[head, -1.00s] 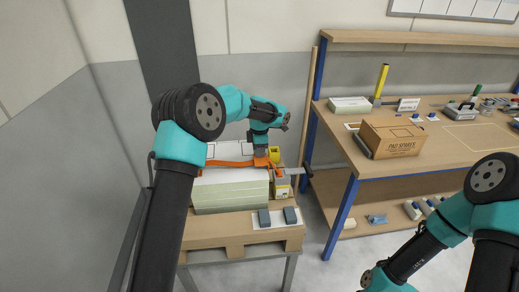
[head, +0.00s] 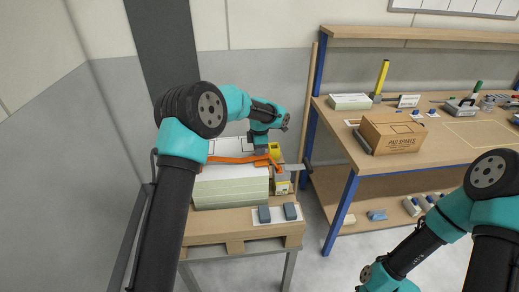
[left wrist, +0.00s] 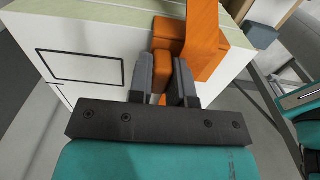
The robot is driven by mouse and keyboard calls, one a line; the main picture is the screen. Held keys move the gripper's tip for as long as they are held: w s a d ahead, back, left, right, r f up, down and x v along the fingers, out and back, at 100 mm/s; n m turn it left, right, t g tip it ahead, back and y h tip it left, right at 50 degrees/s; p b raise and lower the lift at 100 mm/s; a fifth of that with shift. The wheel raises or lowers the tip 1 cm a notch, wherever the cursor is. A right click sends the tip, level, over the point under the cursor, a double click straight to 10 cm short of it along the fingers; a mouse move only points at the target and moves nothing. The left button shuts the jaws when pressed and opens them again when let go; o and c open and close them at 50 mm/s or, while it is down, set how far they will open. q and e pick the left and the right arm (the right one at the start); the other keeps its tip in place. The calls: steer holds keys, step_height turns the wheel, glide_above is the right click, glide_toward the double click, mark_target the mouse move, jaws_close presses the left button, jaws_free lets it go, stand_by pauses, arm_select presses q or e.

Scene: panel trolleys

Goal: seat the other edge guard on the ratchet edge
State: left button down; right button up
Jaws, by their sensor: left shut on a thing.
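My left gripper (head: 261,151) is at the top of the pale panel stack (head: 230,190), beside the orange strap (head: 228,160). In the left wrist view, the fingers (left wrist: 163,82) are shut on a small orange block, which I take for the edge guard (left wrist: 153,64). It lies close against the stack's edge; I cannot tell if it is fully seated. A wider orange piece (left wrist: 203,40) stands right beside it. My right gripper is not visible.
Two blue-grey blocks (head: 264,214) lie on a white sheet at the front of the wooden pallet (head: 225,226). A workbench (head: 435,145) stands to the right with a cardboard box (head: 393,136) on it. Open floor lies between.

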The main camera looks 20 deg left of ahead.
arm_select(q)
steer(key=shift+f, duration=0.35)
steer(key=c, duration=1)
jaws_free()
steer(key=shift+r, duration=0.1)
steer(key=shift+r, duration=3.95)
